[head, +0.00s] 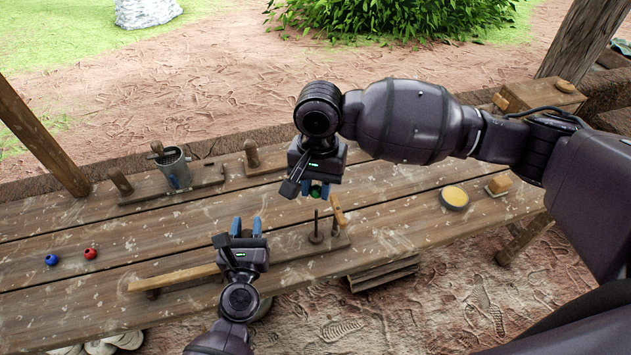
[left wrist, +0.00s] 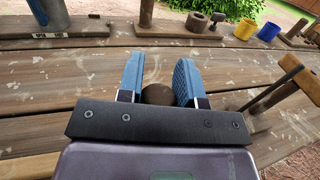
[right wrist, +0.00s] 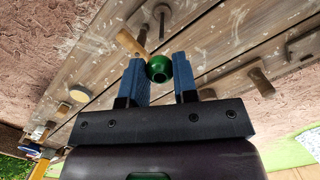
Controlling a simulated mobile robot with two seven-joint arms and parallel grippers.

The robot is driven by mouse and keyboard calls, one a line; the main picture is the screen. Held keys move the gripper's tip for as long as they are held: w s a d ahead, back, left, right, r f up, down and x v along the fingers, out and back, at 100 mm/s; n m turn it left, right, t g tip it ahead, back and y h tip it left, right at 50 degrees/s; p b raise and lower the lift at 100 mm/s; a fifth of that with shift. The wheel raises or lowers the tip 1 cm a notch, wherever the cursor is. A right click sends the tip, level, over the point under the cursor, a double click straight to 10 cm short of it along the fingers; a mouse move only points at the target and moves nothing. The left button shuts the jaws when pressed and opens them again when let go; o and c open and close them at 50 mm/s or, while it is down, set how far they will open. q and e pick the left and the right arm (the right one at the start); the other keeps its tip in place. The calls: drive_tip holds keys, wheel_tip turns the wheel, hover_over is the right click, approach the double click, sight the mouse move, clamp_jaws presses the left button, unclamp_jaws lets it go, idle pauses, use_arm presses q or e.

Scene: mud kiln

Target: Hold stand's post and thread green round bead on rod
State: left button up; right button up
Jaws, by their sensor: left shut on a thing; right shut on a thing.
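My right gripper (head: 318,190) is shut on the green round bead (right wrist: 158,68), whose hole shows in the right wrist view. In the head view the bead is just above a thin upright rod (head: 316,224) with a round foot. The rod stands on a low wooden base (head: 296,248); whether the bead and the rod's tip touch, I cannot tell. My left gripper (head: 248,227) is left of the rod, its blue fingers shut on the stand's post, whose round brown top (left wrist: 158,94) shows between them in the left wrist view. The post's lower part is hidden.
A red bead (head: 90,253) and a blue bead (head: 52,260) lie far left. A metal mug (head: 173,167) stands at the back left. A short wooden peg (head: 338,211) rises right of the rod. A dish with a yellow top (head: 454,197) lies right. The left tabletop is mostly clear.

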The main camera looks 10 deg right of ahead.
sight(316, 210)
drive_tip(key=shift+f, duration=0.15)
drive_tip(key=shift+f, duration=1.95)
drive_tip(key=shift+f, duration=1.4)
idle(0.6)
drive_tip(key=o, duration=1)
drive_tip(key=shift+r, duration=0.1)
drive_tip(key=shift+r, duration=2.95)
